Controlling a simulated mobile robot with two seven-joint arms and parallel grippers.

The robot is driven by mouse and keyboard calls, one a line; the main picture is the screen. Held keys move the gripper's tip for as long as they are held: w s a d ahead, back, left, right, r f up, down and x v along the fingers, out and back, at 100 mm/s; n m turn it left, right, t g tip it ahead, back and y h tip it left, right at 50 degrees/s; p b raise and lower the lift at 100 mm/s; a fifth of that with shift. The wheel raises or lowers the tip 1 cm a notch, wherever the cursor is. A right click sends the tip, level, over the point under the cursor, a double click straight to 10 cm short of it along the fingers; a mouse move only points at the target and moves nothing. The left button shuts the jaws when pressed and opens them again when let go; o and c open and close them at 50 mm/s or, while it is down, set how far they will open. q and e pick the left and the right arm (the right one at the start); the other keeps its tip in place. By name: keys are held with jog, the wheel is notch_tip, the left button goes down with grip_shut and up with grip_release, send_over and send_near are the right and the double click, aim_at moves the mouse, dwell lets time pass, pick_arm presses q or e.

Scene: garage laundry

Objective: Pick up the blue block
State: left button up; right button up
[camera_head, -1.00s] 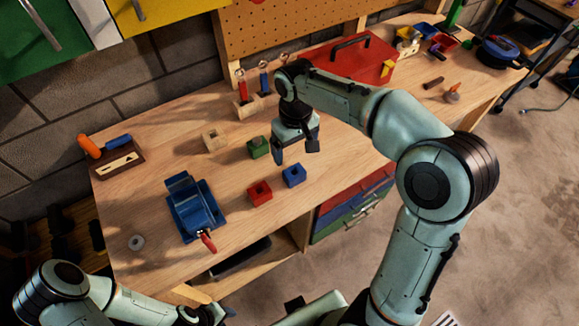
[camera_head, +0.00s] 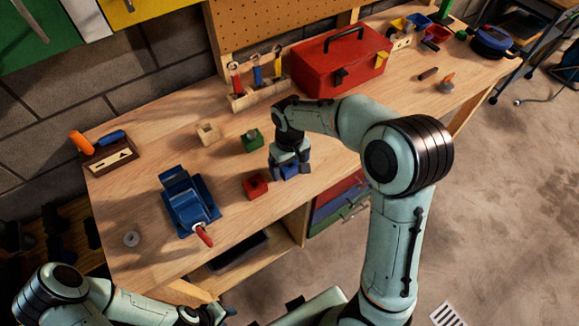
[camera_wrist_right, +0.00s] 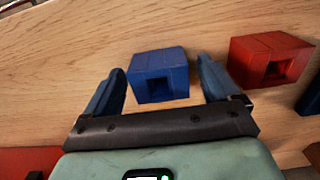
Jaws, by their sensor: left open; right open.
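The blue block (camera_head: 290,172) sits on the wooden workbench and is partly covered by my right gripper (camera_head: 290,167) in the head view. In the right wrist view the blue block (camera_wrist_right: 160,66) shows a square hole in its facing side. The open fingers of my right gripper (camera_wrist_right: 166,84) stand on either side of it, with a visible gap at each side. My left gripper (camera_head: 205,314) is at the bottom edge of the head view, away from the block and only partly visible.
A red block (camera_head: 255,186) lies close beside the blue one; it also shows in the wrist view (camera_wrist_right: 270,58). A green block (camera_head: 252,140), a wooden block (camera_head: 208,132) and a blue vise (camera_head: 188,203) are further left. A red toolbox (camera_head: 335,65) stands behind.

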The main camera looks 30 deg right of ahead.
jog(key=c, duration=1.1)
jog(key=shift+o, duration=0.2)
jog(key=shift+r, duration=0.1)
